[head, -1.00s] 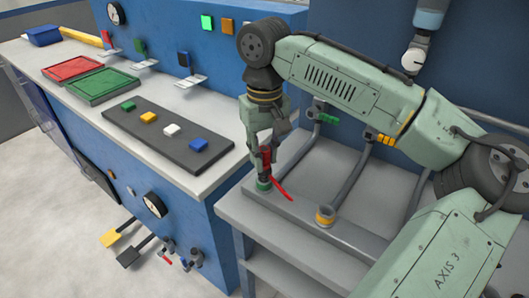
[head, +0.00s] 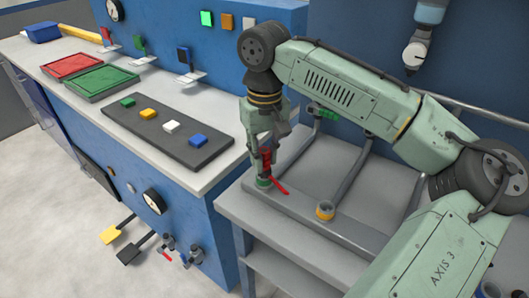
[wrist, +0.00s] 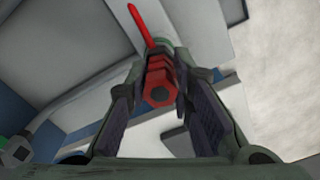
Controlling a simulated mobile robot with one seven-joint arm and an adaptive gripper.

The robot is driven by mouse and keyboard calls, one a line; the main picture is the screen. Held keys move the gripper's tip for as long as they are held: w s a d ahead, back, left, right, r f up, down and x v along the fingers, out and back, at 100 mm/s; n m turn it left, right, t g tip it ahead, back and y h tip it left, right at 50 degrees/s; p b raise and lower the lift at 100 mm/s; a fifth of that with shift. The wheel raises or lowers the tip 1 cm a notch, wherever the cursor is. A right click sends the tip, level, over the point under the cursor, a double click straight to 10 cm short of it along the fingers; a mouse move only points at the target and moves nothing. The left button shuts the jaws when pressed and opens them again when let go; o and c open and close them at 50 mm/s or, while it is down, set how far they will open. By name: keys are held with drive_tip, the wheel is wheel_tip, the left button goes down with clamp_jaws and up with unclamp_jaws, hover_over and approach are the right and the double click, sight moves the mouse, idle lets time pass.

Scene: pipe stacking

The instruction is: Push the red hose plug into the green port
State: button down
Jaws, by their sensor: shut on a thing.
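The red hose plug (head: 265,158) is upright in my gripper (head: 262,150), directly over the green port (head: 263,182) on the grey bench. In the wrist view the ribbed red plug (wrist: 159,78) sits between the two fingertips, which are shut on it. Part of the green port (wrist: 161,43) shows just beyond it. A thin red bar (head: 279,187) sticks out beside the port, and it also shows in the wrist view (wrist: 141,22). The plug's lower end is at the port's mouth; I cannot tell how deep it sits.
A yellow-ringed port (head: 325,210) stands on the same bench, to the right. A grey pipe (head: 350,168) rises behind it. A green connector (head: 326,112) is at the back. The blue console (head: 222,205) with a white top borders the bench on the left.

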drive_tip(key=shift+f, duration=0.2)
drive_tip(key=c, duration=1.3)
unclamp_jaws()
drive_tip(key=shift+c, duration=0.2)
drive_tip(key=shift+r, duration=0.15)
